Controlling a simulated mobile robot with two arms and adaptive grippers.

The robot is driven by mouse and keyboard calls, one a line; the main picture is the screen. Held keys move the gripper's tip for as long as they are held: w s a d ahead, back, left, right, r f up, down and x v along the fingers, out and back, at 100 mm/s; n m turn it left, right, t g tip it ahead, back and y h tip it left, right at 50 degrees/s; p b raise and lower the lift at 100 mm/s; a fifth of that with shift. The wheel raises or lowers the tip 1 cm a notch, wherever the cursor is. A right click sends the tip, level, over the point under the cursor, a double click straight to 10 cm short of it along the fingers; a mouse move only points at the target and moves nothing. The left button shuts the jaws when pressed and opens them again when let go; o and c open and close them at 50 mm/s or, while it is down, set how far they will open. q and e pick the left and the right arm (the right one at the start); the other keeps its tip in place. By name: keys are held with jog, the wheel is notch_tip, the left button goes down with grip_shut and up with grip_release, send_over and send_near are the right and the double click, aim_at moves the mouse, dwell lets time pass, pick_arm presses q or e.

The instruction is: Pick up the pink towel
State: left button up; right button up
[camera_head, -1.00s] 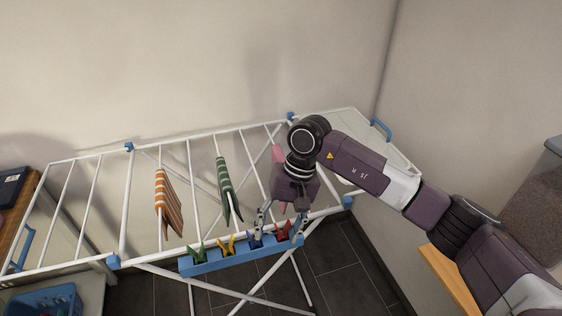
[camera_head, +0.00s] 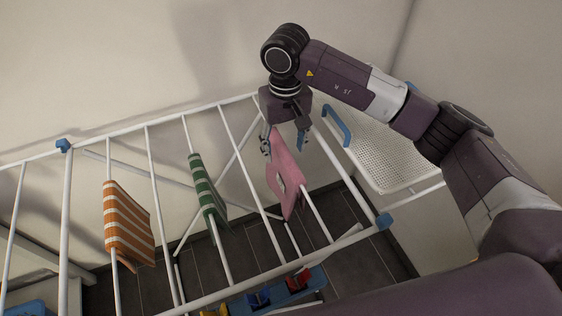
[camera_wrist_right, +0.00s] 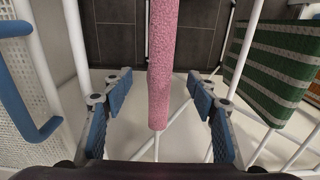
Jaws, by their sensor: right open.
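The pink towel (camera_head: 285,176) hangs folded over a white bar of the drying rack. In the right wrist view the towel (camera_wrist_right: 162,62) runs down the middle, between the two blue finger pads and apart from both. My right gripper (camera_head: 284,143) is open at the far end of the towel, with a finger on either side of it. The gripper (camera_wrist_right: 160,104) is also seen open and empty in the right wrist view. My left gripper is not in view.
A green striped towel (camera_head: 207,190) and an orange striped towel (camera_head: 128,222) hang on bars to the left. A blue holder (camera_head: 292,290) with colored clips sits at the rack's front.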

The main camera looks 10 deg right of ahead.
aim_at(285, 154)
jog(key=shift+f, duration=0.45)
jog(key=shift+f+p, duration=0.35)
jog(key=shift+f, duration=0.05)
jog(key=shift+s+f+p, duration=0.4)
jog(key=shift+f+p, duration=0.1)
jog(key=shift+f, duration=0.15)
notch_tip(285, 154, down, 4)
jog(key=shift+w+r+p, duration=0.1)
jog(key=shift+r+p, duration=0.1)
jog(key=shift+p, duration=0.55)
jog(key=shift+f, duration=0.4)
jog(key=c, duration=1.4)
jog(key=shift+w+r, duration=0.1)
